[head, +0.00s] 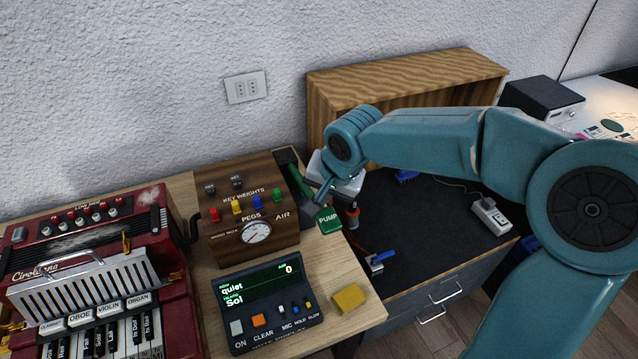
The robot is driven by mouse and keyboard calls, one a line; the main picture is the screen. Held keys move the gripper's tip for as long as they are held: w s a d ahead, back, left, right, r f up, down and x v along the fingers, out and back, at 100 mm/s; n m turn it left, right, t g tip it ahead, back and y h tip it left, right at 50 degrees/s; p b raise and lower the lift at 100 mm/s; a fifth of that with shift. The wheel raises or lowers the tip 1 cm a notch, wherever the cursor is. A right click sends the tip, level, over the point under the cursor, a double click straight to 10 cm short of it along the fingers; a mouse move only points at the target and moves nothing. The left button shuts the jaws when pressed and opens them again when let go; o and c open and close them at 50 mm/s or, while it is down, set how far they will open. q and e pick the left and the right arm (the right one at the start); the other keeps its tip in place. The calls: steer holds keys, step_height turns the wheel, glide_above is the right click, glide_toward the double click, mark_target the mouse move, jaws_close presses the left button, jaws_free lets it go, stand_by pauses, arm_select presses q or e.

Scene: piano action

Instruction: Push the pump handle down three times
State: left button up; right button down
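The pump stands at the right end of the wooden table, with a dark body (310,213) and a green PUMP label (328,220). A black upright part (287,157) with a bit of green below it shows at its back. My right gripper (324,192) comes in from the right and points down just above the pump. It covers part of the pump, so I cannot tell which part is the handle or whether I touch it. Its fingers are too small and overlapped to tell open from shut. My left gripper is not in view.
A wooden box with coloured pegs and a gauge (256,232) stands close left of the pump. A display unit (265,300), a yellow sponge (349,298) and a red accordion (92,270) share the table. A dark-topped cabinet (440,235) with tools adjoins on the right.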

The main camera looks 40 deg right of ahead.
steer(key=shift+s+f, duration=0.2)
steer(key=shift+f, duration=0.05)
stand_by(0.6)
step_height(320, 180, up, 6)
steer(key=w+p, duration=0.2)
steer(key=p, duration=0.3)
steer(key=shift+w+d+r, duration=0.25)
steer(key=shift+w+d, duration=0.05)
steer(key=shift+w, duration=0.05)
steer(key=shift+r, duration=0.1)
stand_by(0.3)
